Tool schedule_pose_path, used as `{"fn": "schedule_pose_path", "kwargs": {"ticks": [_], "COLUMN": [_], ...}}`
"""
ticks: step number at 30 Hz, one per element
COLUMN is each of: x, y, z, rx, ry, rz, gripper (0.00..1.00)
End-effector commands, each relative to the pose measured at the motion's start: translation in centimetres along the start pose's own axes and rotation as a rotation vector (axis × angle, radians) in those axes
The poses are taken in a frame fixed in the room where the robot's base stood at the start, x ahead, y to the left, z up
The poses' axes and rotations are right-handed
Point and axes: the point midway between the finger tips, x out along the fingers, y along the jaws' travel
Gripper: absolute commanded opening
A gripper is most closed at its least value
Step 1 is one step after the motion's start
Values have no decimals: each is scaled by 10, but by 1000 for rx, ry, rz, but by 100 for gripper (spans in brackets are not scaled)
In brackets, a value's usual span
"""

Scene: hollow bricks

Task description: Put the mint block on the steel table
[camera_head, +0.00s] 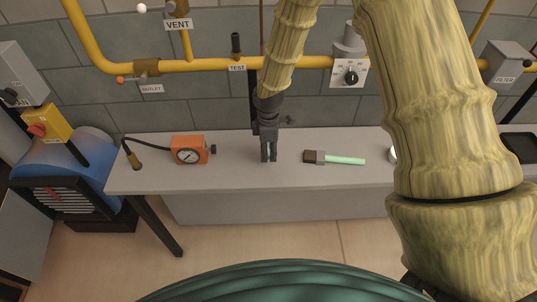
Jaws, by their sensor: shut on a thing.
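My gripper (268,158) points down over the left-middle part of the grey steel table (235,180). It is shut on a small pale green thing, the mint block (268,149), of which only a sliver shows between the fingers. The fingers hide the rest of it. The fingertips are at or just above the tabletop; I cannot tell whether the block touches it.
An orange gauge (189,150) with a black hose stands left of my gripper. A brush (335,158) with a light green handle lies to the right. Yellow pipes (210,66) run along the wall behind. The table's front strip is clear.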

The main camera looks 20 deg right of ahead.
Motion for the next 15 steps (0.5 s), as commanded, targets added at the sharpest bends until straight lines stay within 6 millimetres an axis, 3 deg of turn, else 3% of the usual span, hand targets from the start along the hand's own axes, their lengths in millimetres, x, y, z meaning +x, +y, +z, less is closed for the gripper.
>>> {"fn": "schedule_pose_path", "kwargs": {"ticks": [15], "x": [34], "y": [0], "z": [0], "rx": [0], "ry": [0], "rz": [0], "gripper": [24]}}
